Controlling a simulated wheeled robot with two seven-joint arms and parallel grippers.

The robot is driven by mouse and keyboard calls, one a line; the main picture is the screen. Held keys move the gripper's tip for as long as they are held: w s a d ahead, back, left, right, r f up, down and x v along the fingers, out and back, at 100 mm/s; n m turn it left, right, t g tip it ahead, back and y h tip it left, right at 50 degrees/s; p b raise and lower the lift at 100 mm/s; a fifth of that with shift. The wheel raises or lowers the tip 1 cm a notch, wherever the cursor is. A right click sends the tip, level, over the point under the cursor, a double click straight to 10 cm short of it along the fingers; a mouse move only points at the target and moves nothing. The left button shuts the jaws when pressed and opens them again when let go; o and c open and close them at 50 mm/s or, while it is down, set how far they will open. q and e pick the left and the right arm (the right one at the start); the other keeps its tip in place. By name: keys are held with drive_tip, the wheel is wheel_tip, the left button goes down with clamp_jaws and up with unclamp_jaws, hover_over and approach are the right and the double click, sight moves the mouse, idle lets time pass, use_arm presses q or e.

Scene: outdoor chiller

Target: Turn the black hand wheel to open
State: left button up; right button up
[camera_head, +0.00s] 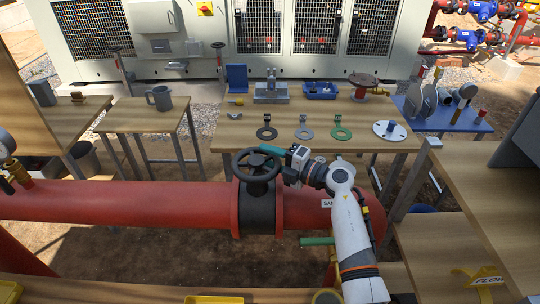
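The black hand wheel (243,167) sits on top of a black valve body (257,208) set in the thick red pipe (120,203), in the middle of the head view. My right gripper (283,165) comes in from the lower right and is at the right side of the wheel's rim. It overlaps the rim in the picture; whether it touches or grips it cannot be told. A teal piece (272,150) shows by the gripper and the wheel's far edge. The finger opening is too small to make out. My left gripper is not in view.
Behind the pipe stands a wooden table (225,128) with gaskets and a grey vise-like block (271,90). A smaller table with a grey mug (160,98) is to the left. A wooden surface (490,205) is close on the right. The left stretch of pipe is clear.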

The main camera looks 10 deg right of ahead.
sight(256, 151)
drive_tip(key=shift+c, duration=0.2)
